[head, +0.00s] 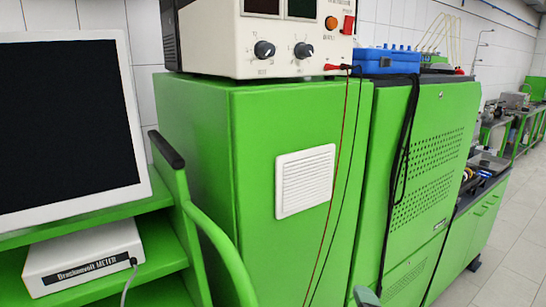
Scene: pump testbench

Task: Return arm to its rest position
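Neither of my grippers can be made out in the head view, and no arm of mine is clearly visible. A small dark grey piece (366,297) pokes up at the bottom edge, right of the middle. It is cut off by the frame, and I cannot tell what it is.
Green cabinets (215,150) fill the middle; a power supply (270,35) with hanging red and black leads stands on top. A blue box (387,62) sits beside it. A monitor (65,125) and white meter (85,258) are at left. Tiled floor (510,255) is open at right.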

